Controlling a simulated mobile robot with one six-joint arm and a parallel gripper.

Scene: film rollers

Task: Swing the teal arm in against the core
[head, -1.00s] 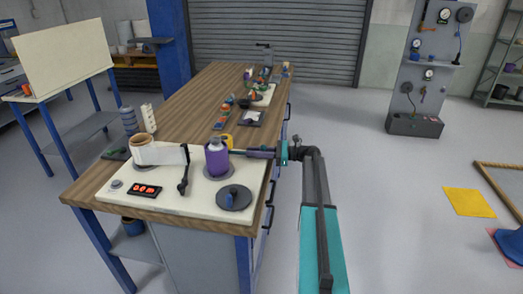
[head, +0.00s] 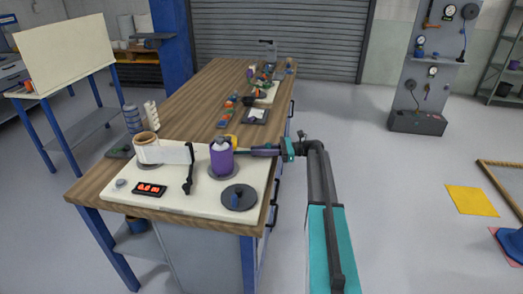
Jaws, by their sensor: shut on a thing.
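The core appears to be the purple roll (head: 221,157), upright on a grey disc on the cream panel, with a pale top. My gripper (head: 243,153) reaches in from the right, level with its upper part, its tips close beside the roll's right side. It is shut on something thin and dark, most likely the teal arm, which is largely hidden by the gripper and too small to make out. I cannot tell whether that piece touches the purple roll.
A white film roll (head: 146,150) stands left on the cream panel (head: 205,198). A black lever (head: 188,172), a red display (head: 149,189) and a dark round knob (head: 239,197) are near. A yellow piece (head: 232,140) sits behind the purple roll.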

